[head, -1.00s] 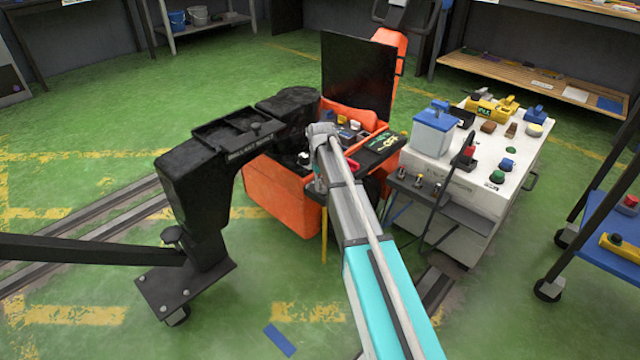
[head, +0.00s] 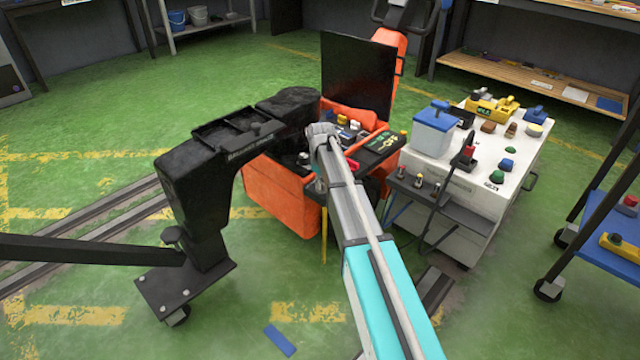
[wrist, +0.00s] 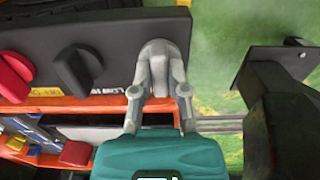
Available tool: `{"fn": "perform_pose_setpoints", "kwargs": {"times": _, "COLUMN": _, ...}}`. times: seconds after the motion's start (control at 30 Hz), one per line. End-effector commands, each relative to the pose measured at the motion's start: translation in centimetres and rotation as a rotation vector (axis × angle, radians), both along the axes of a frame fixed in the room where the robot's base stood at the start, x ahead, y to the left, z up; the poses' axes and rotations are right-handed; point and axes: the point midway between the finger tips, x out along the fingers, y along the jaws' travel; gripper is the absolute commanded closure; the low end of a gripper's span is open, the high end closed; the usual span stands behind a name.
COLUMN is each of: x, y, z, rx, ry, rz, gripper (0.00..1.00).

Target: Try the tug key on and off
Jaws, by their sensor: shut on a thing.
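The tug (head: 285,195) is an orange vehicle in the middle of the head view, with a raised black panel behind its open top. In the wrist view, its dark control panel (wrist: 115,30) carries a black knob (wrist: 78,68) and a red knob (wrist: 14,75). My gripper (wrist: 160,65) has its grey fingers close together at the right part of this panel, right of the black knob. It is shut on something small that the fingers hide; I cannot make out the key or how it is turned.
A white cart (head: 470,185) stands right of the tug, with a blue-lidded box (head: 433,130) and several small parts on top. A black bracket-like arm (head: 205,185) stands at the left, near floor rails (head: 90,235). A blue shelf trolley (head: 610,240) is far right. Green floor is open at left.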

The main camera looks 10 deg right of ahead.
Motion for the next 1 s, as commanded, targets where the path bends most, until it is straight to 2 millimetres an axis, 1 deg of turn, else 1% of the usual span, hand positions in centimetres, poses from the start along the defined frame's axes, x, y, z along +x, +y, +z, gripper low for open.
{"fn": "perform_pose_setpoints", "kwargs": {"times": 0.13, "x": -0.2, "y": 0.14, "z": -0.01, "rx": 0.003, "ry": 0.005, "rz": 0.002, "gripper": 1.0}}
{"fn": "perform_pose_setpoints", "kwargs": {"times": 0.17, "x": -0.21, "y": 0.14, "z": -0.01, "rx": 0.003, "ry": 0.005, "rz": 0.002, "gripper": 0.78}}
{"fn": "perform_pose_setpoints", "kwargs": {"times": 0.2, "x": -0.21, "y": 0.14, "z": -0.01, "rx": 0.003, "ry": 0.005, "rz": 0.002, "gripper": 0.71}}
{"fn": "perform_pose_setpoints", "kwargs": {"times": 0.33, "x": -0.15, "y": 0.12, "z": -0.01, "rx": 0.003, "ry": 0.003, "rz": 0.001, "gripper": 0.47}}
{"fn": "perform_pose_setpoints", "kwargs": {"times": 0.83, "x": -0.03, "y": 0.06, "z": 0.05, "rx": 0.001, "ry": 0.001, "rz": 0.0, "gripper": 0.46}}
{"fn": "perform_pose_setpoints", "kwargs": {"times": 1.0, "x": -0.02, "y": 0.06, "z": 0.72, "rx": 0.001, "ry": 0.001, "rz": 0.0, "gripper": 0.46}}
